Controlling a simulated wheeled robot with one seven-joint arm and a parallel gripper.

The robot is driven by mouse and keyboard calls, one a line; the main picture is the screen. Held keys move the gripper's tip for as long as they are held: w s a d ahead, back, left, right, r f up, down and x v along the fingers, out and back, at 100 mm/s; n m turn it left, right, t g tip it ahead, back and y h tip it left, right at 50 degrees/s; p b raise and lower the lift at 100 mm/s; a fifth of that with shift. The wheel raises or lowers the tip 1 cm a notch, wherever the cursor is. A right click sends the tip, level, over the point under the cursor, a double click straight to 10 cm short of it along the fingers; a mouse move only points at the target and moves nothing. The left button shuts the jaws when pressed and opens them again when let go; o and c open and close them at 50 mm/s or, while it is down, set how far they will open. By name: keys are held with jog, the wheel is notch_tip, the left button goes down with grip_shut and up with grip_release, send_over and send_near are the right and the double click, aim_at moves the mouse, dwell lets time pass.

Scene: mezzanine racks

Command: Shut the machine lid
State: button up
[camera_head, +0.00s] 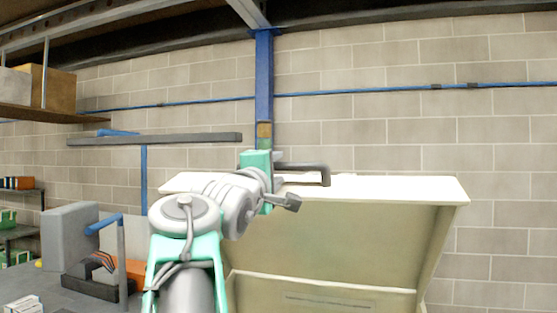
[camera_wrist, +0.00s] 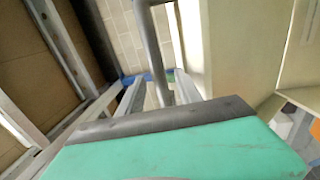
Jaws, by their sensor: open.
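The cream machine lid (camera_head: 340,235) stands raised, its hollow underside facing me in the head view. A dark bar handle (camera_head: 318,168) sits at its top edge. The pale lid also shows at the right of the wrist view (camera_wrist: 240,45), beside the grey handle bar (camera_wrist: 151,45). My gripper (camera_wrist: 156,92) is open at the handle. The bar runs between its two fingers in the wrist view; I cannot tell whether they touch it.
A blue post (camera_head: 264,75) and block wall stand behind the lid. At the left, a workbench holds a grey box (camera_head: 70,235) and an orange item (camera_head: 135,272). A shelf with cardboard boxes (camera_head: 55,88) hangs upper left. The wall side right of the lid looks clear.

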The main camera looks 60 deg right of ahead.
jog(key=x, duration=0.2)
jog(key=shift+d+p, duration=0.3)
jog(key=shift+d, duration=0.05)
grip_shut()
dwell(1.1)
